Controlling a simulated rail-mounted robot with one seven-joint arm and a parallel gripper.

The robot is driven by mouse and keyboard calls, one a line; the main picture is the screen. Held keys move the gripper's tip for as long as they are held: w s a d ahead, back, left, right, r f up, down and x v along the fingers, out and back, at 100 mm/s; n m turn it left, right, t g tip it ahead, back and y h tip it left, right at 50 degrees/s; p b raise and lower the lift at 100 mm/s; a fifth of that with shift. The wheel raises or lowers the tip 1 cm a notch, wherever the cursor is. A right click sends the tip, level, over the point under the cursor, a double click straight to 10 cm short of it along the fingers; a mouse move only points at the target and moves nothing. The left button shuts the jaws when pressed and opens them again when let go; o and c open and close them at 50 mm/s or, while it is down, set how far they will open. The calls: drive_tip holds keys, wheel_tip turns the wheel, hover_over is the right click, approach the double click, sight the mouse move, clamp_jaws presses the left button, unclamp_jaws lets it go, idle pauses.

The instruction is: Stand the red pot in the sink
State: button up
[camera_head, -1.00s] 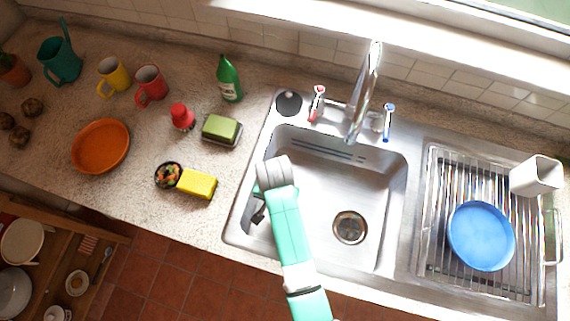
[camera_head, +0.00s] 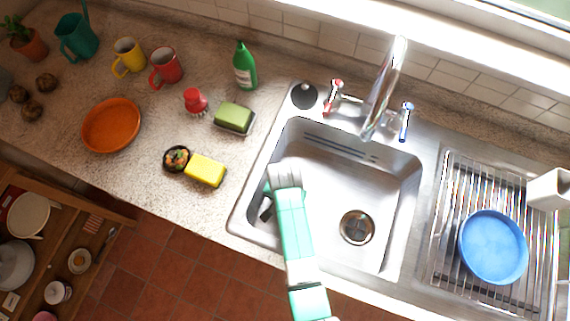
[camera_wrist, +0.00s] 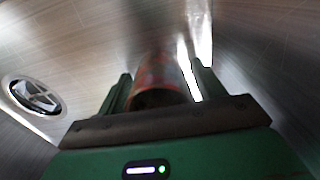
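The red pot (camera_wrist: 158,80) shows only in the wrist view, as a blurred reddish-orange cylinder between my fingers, its dark round opening toward the camera. In the head view my arm hides it. My gripper (camera_wrist: 162,80) has its fingers on either side of the pot, with a bright gap visible beside the right finger, so it looks open. In the head view my gripper (camera_head: 267,205) is down inside the left part of the sink (camera_head: 325,185), its fingers mostly hidden. Whether the pot stands upright on the sink floor cannot be made out.
The drain (camera_head: 357,228) lies right of my arm; the sink floor there is free. The faucet (camera_head: 383,90) stands behind. A blue plate (camera_head: 493,247) lies on the drying rack at right. A yellow sponge (camera_head: 205,170) and green bottle (camera_head: 245,66) are on the left counter.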

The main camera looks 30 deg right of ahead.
drive_tip(key=shift+o, duration=0.2)
wheel_tip(320, 180, up, 12)
drive_tip(key=p, duration=0.3)
drive_tip(key=shift+r, duration=0.2)
drive_tip(key=w+a+r+n+t+h, duration=0.1)
drive_tip(key=w+r+n+t, duration=0.2)
drive_tip(key=w+r+t, duration=0.75)
drive_tip(key=w+a+r+n+t, duration=0.1)
drive_tip(key=w+a+r+t, duration=0.1)
drive_tip(key=r, duration=1.1)
drive_tip(key=w+a+r+n+t, duration=0.1)
drive_tip(key=w+a+r+t, duration=0.1)
drive_tip(key=r, duration=1.1)
drive_tip(key=s+a+r+n+t, duration=0.1)
drive_tip(key=s+a+r+t, duration=0.1)
drive_tip(key=r, duration=0.7)
drive_tip(key=s+a+r+n+t, duration=0.2)
drive_tip(key=s+r+t, duration=0.3)
drive_tip(key=r, duration=0.5)
drive_tip(key=s+a+r+n+t+y, duration=0.1)
drive_tip(key=s+a+r+t, duration=0.1)
drive_tip(key=s+r, duration=0.5)
wheel_tip(320, 180, up, 2)
drive_tip(key=shift+a+r+n+t, duration=0.15)
drive_tip(key=shift+a+n+t, duration=0.25)
drive_tip(key=shift+t, duration=0.35)
